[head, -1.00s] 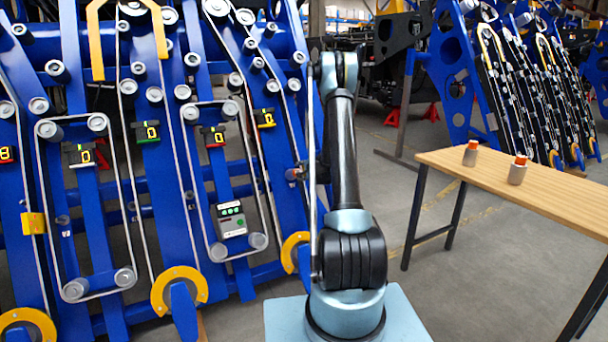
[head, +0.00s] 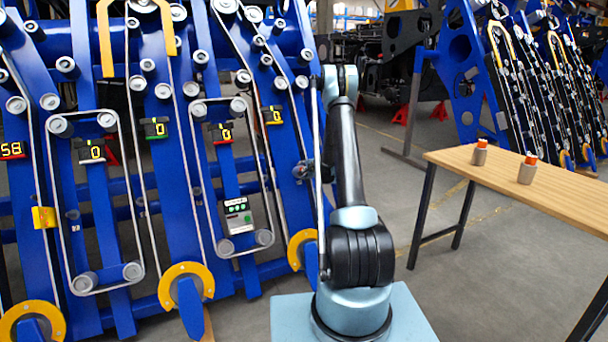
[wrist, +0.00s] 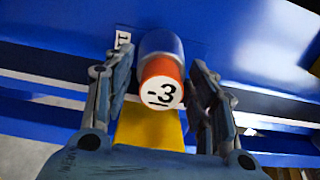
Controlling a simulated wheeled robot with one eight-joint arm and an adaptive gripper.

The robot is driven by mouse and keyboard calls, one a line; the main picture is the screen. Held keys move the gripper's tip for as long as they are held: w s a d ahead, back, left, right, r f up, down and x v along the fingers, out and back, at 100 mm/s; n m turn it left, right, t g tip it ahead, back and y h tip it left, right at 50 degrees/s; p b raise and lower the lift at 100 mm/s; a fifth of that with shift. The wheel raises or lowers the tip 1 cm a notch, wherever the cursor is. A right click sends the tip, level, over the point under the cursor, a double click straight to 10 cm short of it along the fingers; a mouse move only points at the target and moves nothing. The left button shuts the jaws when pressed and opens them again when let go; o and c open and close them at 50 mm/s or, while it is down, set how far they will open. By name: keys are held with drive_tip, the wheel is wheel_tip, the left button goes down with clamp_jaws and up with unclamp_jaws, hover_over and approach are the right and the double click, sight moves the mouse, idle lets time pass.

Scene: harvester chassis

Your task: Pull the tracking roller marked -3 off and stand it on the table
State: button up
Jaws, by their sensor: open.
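The roller marked -3 (wrist: 161,82) shows in the wrist view. It has a grey cylinder body, an orange-red band and a white end face with a black underlined -3. Its far end meets a blue beam. My gripper (wrist: 163,72) is open, with one finger on each side of the roller; I see gaps between the fingers and it. In the head view the roller cannot be made out, and my arm hides most of the gripper. The table (head: 570,190) stands at the right, with two grey, orange-capped rollers upright on it (head: 479,153) (head: 527,170).
The blue frame (head: 185,230) at the left carries several grey rollers, belts and small displays. A yellow part (wrist: 150,130) lies just below the roller in the wrist view. A white tag (wrist: 122,40) sits beside it. The table's front part is clear, and grey floor separates it from the frame.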

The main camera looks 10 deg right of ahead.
drive_tip(key=c, duration=1)
drive_tip(key=shift+s, duration=0.1)
drive_tip(key=shift+s+r, duration=0.1)
drive_tip(key=v, duration=1)
drive_tip(key=shift+r, duration=0.25)
idle(1.5)
drive_tip(key=shift+s+r, duration=0.1)
drive_tip(key=shift+s, duration=0.05)
idle(0.3)
drive_tip(key=s+a+r, duration=0.2)
drive_tip(key=s+r, duration=0.8)
drive_tip(key=s, duration=0.3)
drive_tip(key=shift+a, duration=0.4)
